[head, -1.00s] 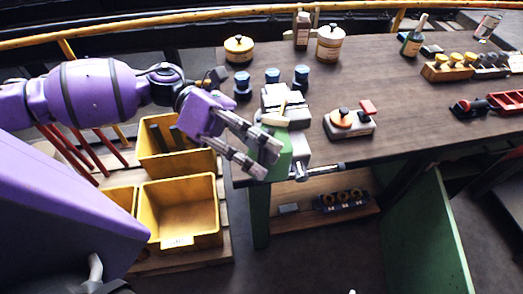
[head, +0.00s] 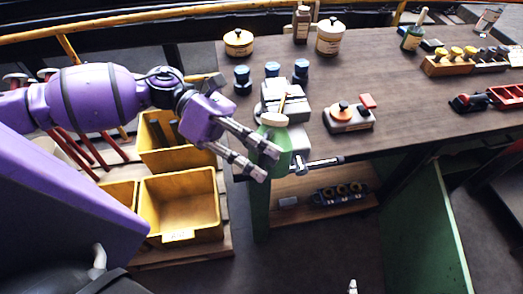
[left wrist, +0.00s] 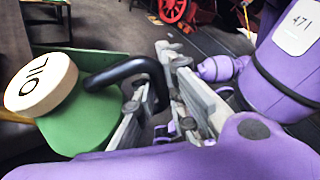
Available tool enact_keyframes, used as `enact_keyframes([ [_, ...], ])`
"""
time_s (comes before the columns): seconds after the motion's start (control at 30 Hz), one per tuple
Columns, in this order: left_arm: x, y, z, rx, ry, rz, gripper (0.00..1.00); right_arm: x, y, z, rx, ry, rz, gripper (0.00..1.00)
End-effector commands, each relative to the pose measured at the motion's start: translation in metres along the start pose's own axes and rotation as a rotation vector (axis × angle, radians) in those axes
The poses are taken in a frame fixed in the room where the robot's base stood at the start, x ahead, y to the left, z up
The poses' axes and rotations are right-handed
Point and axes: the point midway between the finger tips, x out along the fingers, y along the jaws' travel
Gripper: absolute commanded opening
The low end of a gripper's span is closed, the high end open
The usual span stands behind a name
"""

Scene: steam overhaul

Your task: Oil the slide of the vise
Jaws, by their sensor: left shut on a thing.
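The green oil can (head: 283,148) has a cream lid, marked OIL in the left wrist view (left wrist: 42,84), and a thin pale spout (head: 282,101). My left gripper (head: 264,160) is shut on the can's black handle (left wrist: 125,72) and holds the can at the bench's front left edge. The grey vise (head: 291,92) sits on the bench behind the can, and its bar (head: 318,163) sticks out to the right. The can hides part of the vise, including much of its slide. The spout overlaps the vise in the head view; I cannot tell whether they touch. My right gripper is not in view.
Several dark blue-capped pots (head: 242,80) stand behind the vise. A device with red and orange knobs (head: 348,115) is to its right on the bench (head: 400,90). Yellow bins (head: 180,205) stand below left. A low shelf (head: 325,190) is under the bench.

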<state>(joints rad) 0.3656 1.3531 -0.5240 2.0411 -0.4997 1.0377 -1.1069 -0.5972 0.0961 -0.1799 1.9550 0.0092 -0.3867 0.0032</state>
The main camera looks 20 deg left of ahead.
Motion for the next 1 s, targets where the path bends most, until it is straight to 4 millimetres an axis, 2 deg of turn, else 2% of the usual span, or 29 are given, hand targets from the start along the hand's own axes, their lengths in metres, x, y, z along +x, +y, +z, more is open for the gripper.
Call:
enact_keyframes([
  [0.27,0.005,0.003,-0.01,0.061,0.007,0.023,0.0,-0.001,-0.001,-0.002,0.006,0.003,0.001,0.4],
  [0.57,0.004,0.003,-0.01,0.065,0.009,0.025,0.0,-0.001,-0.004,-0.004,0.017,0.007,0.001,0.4],
  [1.0,-0.001,-0.011,0.01,0.085,0.012,0.034,0.0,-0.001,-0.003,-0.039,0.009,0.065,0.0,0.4],
])
